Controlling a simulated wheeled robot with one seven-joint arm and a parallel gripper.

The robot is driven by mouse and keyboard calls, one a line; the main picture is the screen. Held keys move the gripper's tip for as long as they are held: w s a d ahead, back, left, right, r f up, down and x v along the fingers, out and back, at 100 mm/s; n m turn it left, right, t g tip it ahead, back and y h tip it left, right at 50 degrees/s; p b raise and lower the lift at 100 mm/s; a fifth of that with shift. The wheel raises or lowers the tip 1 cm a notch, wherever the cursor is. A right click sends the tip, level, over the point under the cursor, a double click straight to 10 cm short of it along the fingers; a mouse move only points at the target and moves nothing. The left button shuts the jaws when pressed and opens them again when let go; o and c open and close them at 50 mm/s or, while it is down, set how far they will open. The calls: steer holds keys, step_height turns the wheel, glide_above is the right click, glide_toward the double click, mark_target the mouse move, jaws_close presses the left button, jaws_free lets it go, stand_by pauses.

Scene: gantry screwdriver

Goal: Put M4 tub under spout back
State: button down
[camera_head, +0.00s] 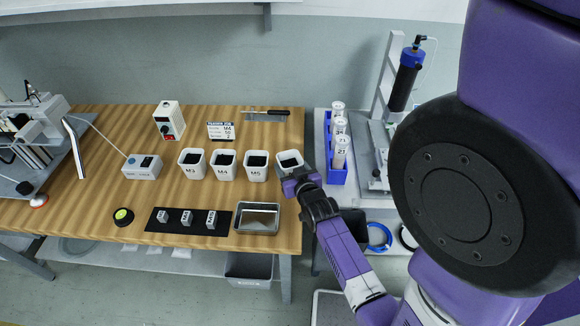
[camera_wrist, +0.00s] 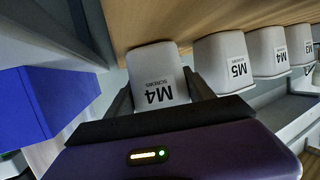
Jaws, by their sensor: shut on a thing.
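My gripper (camera_head: 291,178) is shut on a white tub labelled M4 SCREWS (camera_wrist: 157,75), with one finger on each side of it. In the head view this held tub (camera_head: 289,158) is at the right end of the tub row, near the table's right edge, with dark contents. I cannot tell whether it touches the table. Three similar tubs stand to its left: M5 (camera_head: 256,168), another M4 (camera_head: 224,167) and M3 (camera_head: 192,165). The machine (camera_head: 38,130) at the far left has a pale slanted bar (camera_head: 75,148), possibly the spout.
A job card (camera_head: 221,131) stands behind the tubs. A black mat (camera_head: 160,226) with marked blocks and a metal tray (camera_head: 257,232) lie in front. A blue rack (camera_head: 337,165) with tubes stands right of the table. A grey control box (camera_head: 142,167) is left of the tubs.

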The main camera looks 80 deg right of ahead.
steer(key=shift+r, duration=0.1)
steer(key=shift+c, duration=1.9)
jaws_free()
steer(key=shift+f, duration=0.2)
steer(key=shift+r, duration=0.1)
